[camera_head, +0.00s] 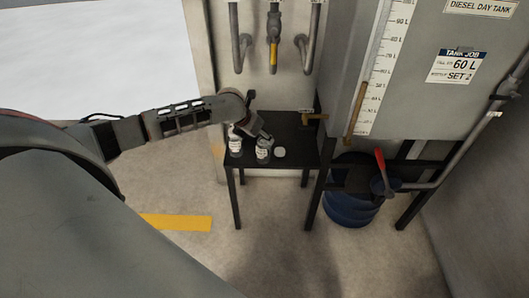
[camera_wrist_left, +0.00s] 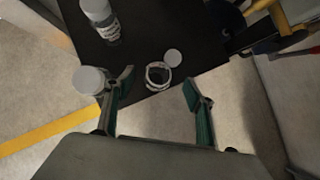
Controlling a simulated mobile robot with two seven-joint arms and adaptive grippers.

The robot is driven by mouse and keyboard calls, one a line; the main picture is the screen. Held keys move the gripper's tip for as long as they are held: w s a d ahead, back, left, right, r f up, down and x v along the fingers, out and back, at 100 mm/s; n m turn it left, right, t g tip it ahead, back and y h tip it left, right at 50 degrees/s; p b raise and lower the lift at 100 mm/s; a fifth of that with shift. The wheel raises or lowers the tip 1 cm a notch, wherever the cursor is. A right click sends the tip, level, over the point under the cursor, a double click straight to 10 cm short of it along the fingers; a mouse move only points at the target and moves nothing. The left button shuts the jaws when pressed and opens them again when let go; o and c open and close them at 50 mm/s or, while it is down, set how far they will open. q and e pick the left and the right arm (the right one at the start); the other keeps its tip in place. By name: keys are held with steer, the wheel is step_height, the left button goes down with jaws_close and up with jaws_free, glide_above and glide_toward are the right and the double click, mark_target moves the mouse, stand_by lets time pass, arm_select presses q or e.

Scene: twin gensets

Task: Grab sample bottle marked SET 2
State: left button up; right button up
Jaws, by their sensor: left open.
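My left gripper (camera_head: 262,136) is over the small black table, just above the sample bottles. In the wrist view its two green-padded fingers (camera_wrist_left: 159,80) are apart. An uncapped bottle (camera_wrist_left: 158,74) with a pale rim shows between the fingertips, not gripped. A white-capped bottle (camera_wrist_left: 90,80) is just outside the left finger, and another labelled bottle (camera_wrist_left: 100,18) is farther back. In the head view, one white bottle (camera_head: 235,147) is at the left and another (camera_head: 263,153) is below the gripper. The bottle labels are too small to read. My right gripper is out of view.
A white round lid (camera_head: 279,152) lies on the black table (camera_head: 297,142). Pipes (camera_head: 273,40) hang above it. The grey day tank (camera_head: 430,100) stands right, with a sign reading 60 L and SET 2 (camera_head: 461,66). A blue drum (camera_head: 350,208) is below.

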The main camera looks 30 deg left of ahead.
mark_target(263, 149)
arm_select(q)
steer(key=b+x, duration=0.1)
steer(key=x, duration=0.3)
steer(key=shift+w+f, duration=0.15)
steer(key=c, duration=1.2)
